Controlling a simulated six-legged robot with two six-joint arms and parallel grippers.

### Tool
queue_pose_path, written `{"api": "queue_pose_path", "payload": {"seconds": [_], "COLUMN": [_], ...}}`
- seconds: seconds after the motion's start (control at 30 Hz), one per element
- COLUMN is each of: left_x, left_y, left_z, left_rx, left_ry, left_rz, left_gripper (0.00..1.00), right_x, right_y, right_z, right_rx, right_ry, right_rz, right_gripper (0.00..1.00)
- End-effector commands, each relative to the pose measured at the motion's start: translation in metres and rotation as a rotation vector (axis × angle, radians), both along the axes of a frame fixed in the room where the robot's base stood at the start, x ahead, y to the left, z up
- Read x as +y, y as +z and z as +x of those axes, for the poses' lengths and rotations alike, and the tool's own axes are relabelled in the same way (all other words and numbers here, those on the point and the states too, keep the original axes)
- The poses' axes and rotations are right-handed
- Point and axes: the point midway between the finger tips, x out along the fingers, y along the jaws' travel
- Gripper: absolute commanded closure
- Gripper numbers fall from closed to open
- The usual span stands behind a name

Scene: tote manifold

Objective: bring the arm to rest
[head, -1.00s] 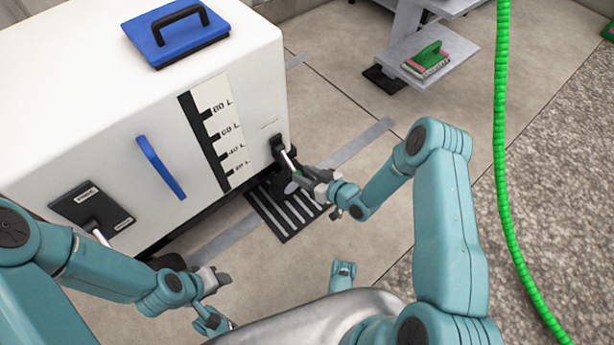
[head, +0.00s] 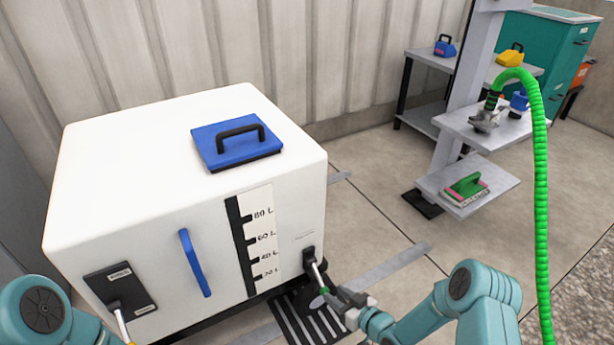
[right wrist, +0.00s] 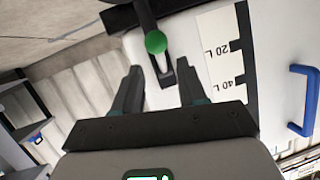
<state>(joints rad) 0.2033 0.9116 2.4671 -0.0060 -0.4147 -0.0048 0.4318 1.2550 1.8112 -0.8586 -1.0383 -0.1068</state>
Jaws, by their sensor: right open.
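My right gripper (head: 332,297) is at the front right of the white tote (head: 120,160), beside a lever (head: 317,274) on a black plate. In the right wrist view the right gripper (right wrist: 162,75) is open, with a finger on each side. The lever's green knob (right wrist: 155,42) shows just beyond the fingertips, roughly between them; I cannot tell whether anything touches. My left arm shows only as a teal link at the lower left, and its gripper is out of the picture.
A blue lid with a black handle (head: 238,144) lies on the tote, and a blue handle (head: 194,262) is on its front. A second lever (head: 121,318) is at the left. A black grate (head: 300,322) lies on the floor. A green hose (head: 541,190) hangs at the right.

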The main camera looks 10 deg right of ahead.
Motion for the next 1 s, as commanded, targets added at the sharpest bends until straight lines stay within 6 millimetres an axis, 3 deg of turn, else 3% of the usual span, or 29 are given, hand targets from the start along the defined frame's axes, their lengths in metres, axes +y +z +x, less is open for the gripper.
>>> {"api": "queue_pose_path", "payload": {"seconds": [0.07,0.17,0.4,0.57,0.7,0.8,1.0], "left_x": [0.000,-0.001,-0.004,-0.007,-0.010,-0.012,-0.015], "left_y": [0.002,0.026,0.135,0.204,0.264,0.302,0.361], "left_z": [-0.001,-0.001,-0.004,-0.010,-0.016,-0.021,-0.030], "left_rx": [0.005,0.005,0.011,0.024,0.040,0.053,0.080], "left_ry": [-0.001,-0.002,-0.012,-0.022,-0.033,-0.040,-0.053], "left_rz": [-0.001,-0.001,-0.003,-0.006,-0.010,-0.012,-0.018], "left_gripper": [0.60,0.60,0.60,0.60,0.60,0.60,0.60], "right_x": [0.001,0.005,0.026,0.039,0.049,0.053,0.056], "right_y": [0.003,0.029,0.170,0.248,0.305,0.338,0.381], "right_z": [0.000,0.002,0.008,-0.006,-0.031,-0.056,-0.126], "right_rx": [0.000,-0.007,-0.036,0.045,0.184,0.313,0.620], "right_ry": [0.001,0.010,0.052,0.039,0.011,-0.018,-0.091], "right_rz": [0.000,-0.002,-0.006,-0.001,-0.003,-0.006,-0.020], "right_gripper": [0.59,0.59,0.59,0.59,0.59,0.59,0.59]}}
